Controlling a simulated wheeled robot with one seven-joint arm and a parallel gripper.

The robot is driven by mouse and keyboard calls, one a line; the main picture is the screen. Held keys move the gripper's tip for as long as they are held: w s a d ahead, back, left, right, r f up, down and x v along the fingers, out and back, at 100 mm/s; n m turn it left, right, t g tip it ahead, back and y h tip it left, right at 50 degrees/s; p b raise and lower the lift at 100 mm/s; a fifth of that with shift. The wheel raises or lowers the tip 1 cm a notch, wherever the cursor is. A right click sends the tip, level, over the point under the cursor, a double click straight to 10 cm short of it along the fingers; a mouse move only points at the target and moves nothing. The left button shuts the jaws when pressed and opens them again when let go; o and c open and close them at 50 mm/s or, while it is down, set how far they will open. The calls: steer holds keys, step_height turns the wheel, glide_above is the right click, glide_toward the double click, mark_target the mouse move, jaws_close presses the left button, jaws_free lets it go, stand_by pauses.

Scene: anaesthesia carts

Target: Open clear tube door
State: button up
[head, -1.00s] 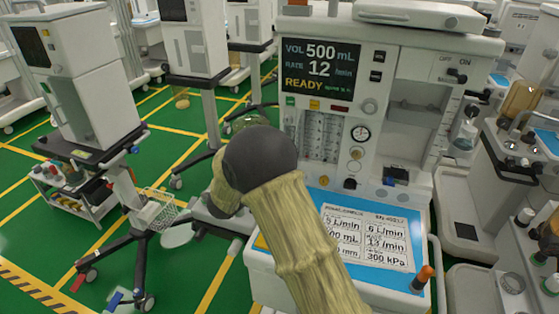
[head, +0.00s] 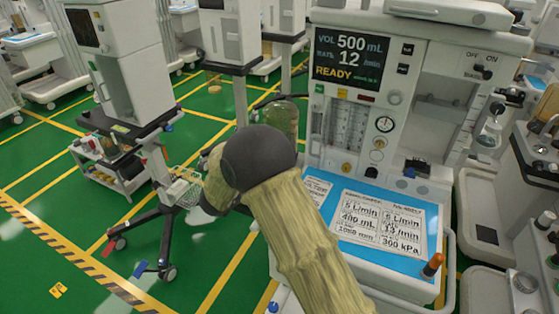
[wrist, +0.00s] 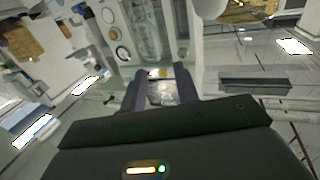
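The clear tube panel (head: 347,128), with several upright flow tubes, is on the front of the anaesthesia machine (head: 400,62), below the lit screen. Its cover looks closed against the tubes, though its edges are hard to make out. The tubes also show, tilted, at the top of the wrist view (wrist: 143,32). My gripper (wrist: 160,74) has its two dark fingers apart with a gap between them, and I see nothing held. The fingers point toward the machine front, apart from the tubes in the picture. In the head view my arm hides the gripper.
A round gauge (head: 385,124) and knobs sit right of the tubes. A blue worktop with printed cards (head: 385,222) juts out below. A wheeled monitor stand (head: 120,62) and a small trolley (head: 108,170) stand left. Green floor (head: 60,240) is open at lower left.

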steer(key=w+d+r+n+t+y, duration=0.2)
steer(key=w+n+y, duration=0.1)
steer(key=y, duration=0.2)
steer(key=s+d+f+n+g+y, duration=0.2)
steer(key=s+d+g, duration=0.1)
steer(key=s, duration=0.6)
steer(key=s+d+f+n+g+y, duration=0.2)
steer(key=s+d+g+y, duration=0.1)
steer(key=s, duration=0.7)
steer(key=s+d+f+n+g+y, duration=0.2)
steer(key=s+d+g, duration=0.3)
steer(key=s, duration=0.5)
steer(key=shift+s+f+n+y, duration=0.15)
steer(key=shift+f+n+y, duration=0.15)
steer(key=shift+f+y, duration=0.35)
steer(key=shift+d+r, duration=0.1)
steer(key=shift+d, duration=0.05)
